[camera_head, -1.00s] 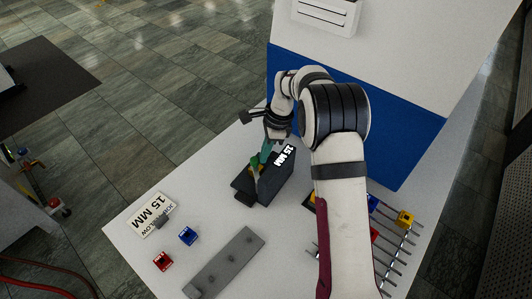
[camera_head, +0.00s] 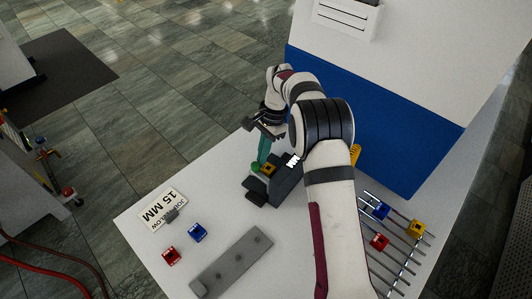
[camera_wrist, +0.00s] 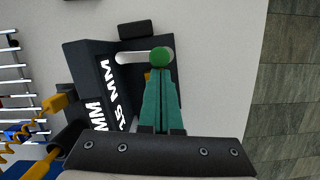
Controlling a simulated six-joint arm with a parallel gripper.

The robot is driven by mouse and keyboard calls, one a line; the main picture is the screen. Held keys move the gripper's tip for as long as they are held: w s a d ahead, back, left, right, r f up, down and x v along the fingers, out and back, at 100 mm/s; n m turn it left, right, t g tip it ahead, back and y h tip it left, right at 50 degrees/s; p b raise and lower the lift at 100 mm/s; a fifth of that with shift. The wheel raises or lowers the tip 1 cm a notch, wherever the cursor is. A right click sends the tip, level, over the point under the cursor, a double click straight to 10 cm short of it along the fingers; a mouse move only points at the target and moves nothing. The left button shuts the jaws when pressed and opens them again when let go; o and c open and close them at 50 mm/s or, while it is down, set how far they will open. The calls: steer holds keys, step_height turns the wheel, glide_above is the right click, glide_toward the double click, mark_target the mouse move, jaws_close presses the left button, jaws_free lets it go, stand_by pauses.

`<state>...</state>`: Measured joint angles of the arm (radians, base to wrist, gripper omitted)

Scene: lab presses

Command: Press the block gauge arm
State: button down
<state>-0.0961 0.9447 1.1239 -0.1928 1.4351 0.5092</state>
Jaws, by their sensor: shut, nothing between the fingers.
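The block gauge (camera_head: 286,184) is a dark body with white "MM" lettering, standing near the far edge of the white table. It also shows in the wrist view (camera_wrist: 92,62), with a pale slot in its side. A green round knob (camera_head: 256,168), seemingly on the gauge arm, sits at its left side; the wrist view shows it (camera_wrist: 160,57) just beyond my fingertips. A yellow block (camera_head: 268,169) is at the gauge, partly hidden. My gripper (camera_head: 262,160) has teal fingers, shut and empty, pointing down beside the knob. I cannot tell whether they touch it.
A "15 MM" sign (camera_head: 161,207), a blue block (camera_head: 198,232), a red block (camera_head: 171,256) and a grey bar (camera_head: 232,265) lie at the front left. A rod rack (camera_head: 398,262) with coloured blocks is at the right. A blue-and-white panel (camera_head: 375,110) stands behind.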

steer(key=shift+a, duration=0.15)
stand_by(0.6)
steer(key=v, duration=1)
